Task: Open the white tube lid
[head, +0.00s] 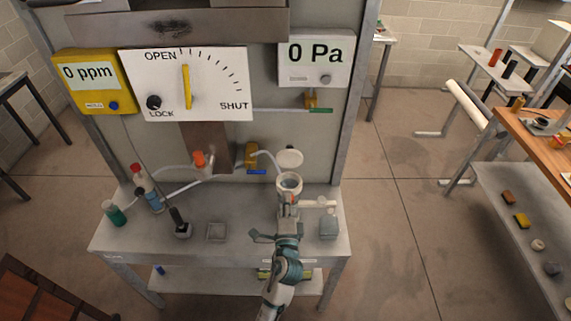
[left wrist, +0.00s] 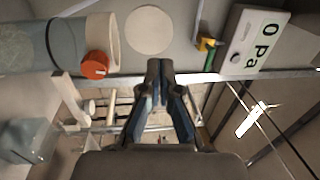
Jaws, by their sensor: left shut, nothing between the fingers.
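The white tube (head: 290,182) stands on the metal bench, its rim facing up, with its lower part behind my left gripper. Its round white lid (head: 290,158) is raised off the opening, behind and above the rim. In the left wrist view the lid is a pale disc (left wrist: 149,30), apart from the tube's rim (left wrist: 115,43). My left gripper (head: 288,204) is in front of the tube. Its fingers, also in the left wrist view (left wrist: 160,66), are together and empty, below the lid in that picture. Whether they touch the tube is unclear. My right gripper is not in view.
A dial panel (head: 186,85), a yellow ppm meter (head: 92,80) and a Pa display (head: 315,60) are on the wall behind. A green bottle (head: 115,213), a black-handled tool (head: 179,222) and a grey block (head: 329,227) stand on the bench (head: 125,245).

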